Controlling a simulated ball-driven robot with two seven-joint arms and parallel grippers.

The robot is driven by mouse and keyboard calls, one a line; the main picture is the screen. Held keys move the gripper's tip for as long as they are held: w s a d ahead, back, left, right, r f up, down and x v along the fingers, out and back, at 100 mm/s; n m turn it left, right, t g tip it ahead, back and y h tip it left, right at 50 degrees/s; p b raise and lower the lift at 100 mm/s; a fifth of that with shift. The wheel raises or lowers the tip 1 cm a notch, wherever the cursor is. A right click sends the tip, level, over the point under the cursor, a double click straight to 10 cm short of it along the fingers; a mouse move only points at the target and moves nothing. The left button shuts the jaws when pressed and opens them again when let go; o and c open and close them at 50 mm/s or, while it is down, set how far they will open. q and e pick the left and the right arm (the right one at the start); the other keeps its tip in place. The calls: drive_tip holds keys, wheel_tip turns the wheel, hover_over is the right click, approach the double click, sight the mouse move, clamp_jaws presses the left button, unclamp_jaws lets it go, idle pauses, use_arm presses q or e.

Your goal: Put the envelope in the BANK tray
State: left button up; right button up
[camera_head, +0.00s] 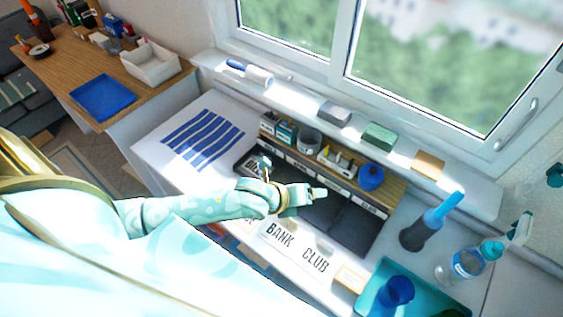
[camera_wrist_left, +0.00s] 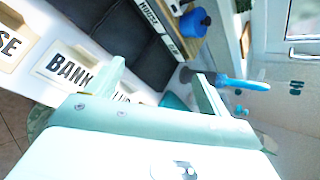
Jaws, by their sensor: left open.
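My left gripper (camera_head: 318,194) is over the row of dark trays, with its arm coming in from the left. In the left wrist view its two fingers (camera_wrist_left: 160,88) are apart, with nothing seen between them. The BANK label (camera_head: 281,234) is on the white front edge below the trays, beside the CLUB label (camera_head: 315,260). It also shows in the left wrist view (camera_wrist_left: 70,70). A dark tray (camera_head: 321,211) lies behind the BANK label, partly hidden by my gripper. I cannot make out an envelope in either view. My right gripper is not in view.
A wooden shelf with small containers and a blue pot (camera_head: 370,176) runs behind the trays. A dark holder with a blue handle (camera_head: 415,235), a spray bottle (camera_head: 465,265) and a teal tray (camera_head: 367,300) stand to the right. A blue-striped cloth (camera_head: 204,138) lies left.

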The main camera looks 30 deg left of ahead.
use_arm(q)
drive_tip(key=s+a+f+m+g+y, duration=0.3)
drive_tip(key=s+a+f+m+g, duration=0.1)
drive_tip(key=s+a+f+m, duration=0.15)
drive_tip(key=m+b, duration=0.2)
drive_tip(key=b, duration=0.3)
hover_over(290, 219)
drive_tip(key=s, duration=0.3)
drive_tip(key=f, duration=0.9)
drive_tip(key=shift+w+a+f, duration=0.2)
drive_tip(key=shift+w, duration=0.05)
drive_tip(key=b+x, duration=0.1)
drive_tip(key=x, duration=0.3)
drive_tip(key=shift+d+f+b, duration=0.1)
drive_tip(key=shift+f+b, duration=0.3)
drive_tip(key=shift+w+f, duration=0.2)
drive_tip(key=shift+f, duration=0.05)
drive_tip(key=shift+c, duration=0.3)
drive_tip(key=c, duration=1.1)
drive_tip(key=shift+o, duration=0.2)
